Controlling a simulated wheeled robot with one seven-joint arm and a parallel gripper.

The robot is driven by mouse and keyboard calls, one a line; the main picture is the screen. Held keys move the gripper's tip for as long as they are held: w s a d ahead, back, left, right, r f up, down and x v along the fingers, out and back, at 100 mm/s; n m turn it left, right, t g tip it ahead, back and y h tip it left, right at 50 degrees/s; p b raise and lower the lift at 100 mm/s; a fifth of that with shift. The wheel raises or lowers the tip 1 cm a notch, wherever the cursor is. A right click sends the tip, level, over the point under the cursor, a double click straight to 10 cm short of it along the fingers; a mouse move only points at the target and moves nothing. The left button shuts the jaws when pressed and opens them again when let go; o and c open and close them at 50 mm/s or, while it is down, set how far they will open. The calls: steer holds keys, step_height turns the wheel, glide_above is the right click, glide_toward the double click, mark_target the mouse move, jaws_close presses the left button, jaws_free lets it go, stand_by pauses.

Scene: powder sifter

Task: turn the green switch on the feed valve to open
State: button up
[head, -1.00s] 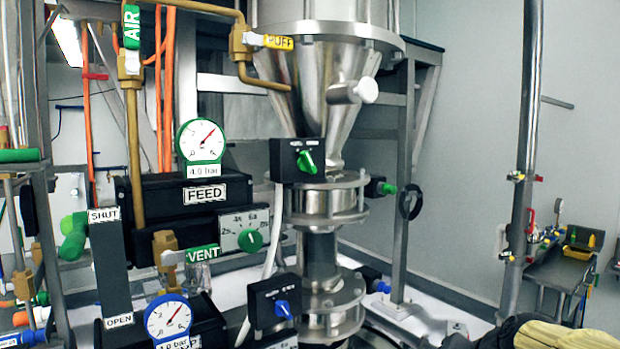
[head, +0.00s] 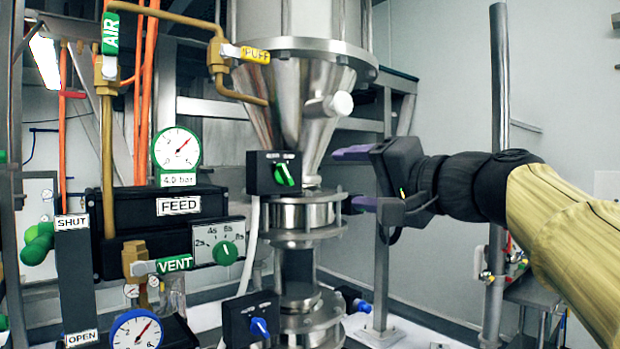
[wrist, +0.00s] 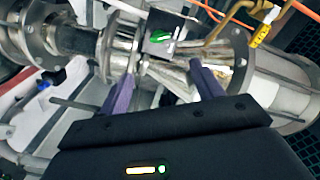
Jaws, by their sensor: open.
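The green switch (head: 284,174) sits on the front of a black box (head: 263,173) on the feed valve (head: 302,212), just below the steel cone. Its handle is tilted. The switch also shows in the wrist view (wrist: 160,37), beyond my fingers. My gripper (head: 352,179) is open and empty, with purple fingers pointing left. In the head view it is right of the switch, beside the cone's lower neck. In the wrist view my gripper (wrist: 158,90) has its fingers spread apart below the switch. I see no finger touching the switch.
A blue switch (head: 260,328) on another black box is below. The FEED panel (head: 190,206), with gauge and dial, stands left. A puff valve (head: 245,53) and brass pipe are above. A steel post (head: 499,120) is right, behind my arm.

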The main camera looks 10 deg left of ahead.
mark_target(287, 176)
steer(key=p+x, duration=0.9)
steer(key=x, duration=0.7)
steer(key=shift+w+a+r, duration=0.15)
steer(key=shift+a, duration=0.05)
steer(key=shift+w+a, duration=0.3)
steer(key=shift+a, duration=0.05)
steer(key=shift+c, duration=0.3)
steer(key=c, duration=0.9)
steer(key=shift+d, duration=0.1)
steer(key=shift+c, duration=0.2)
steer(key=shift+s, duration=0.1)
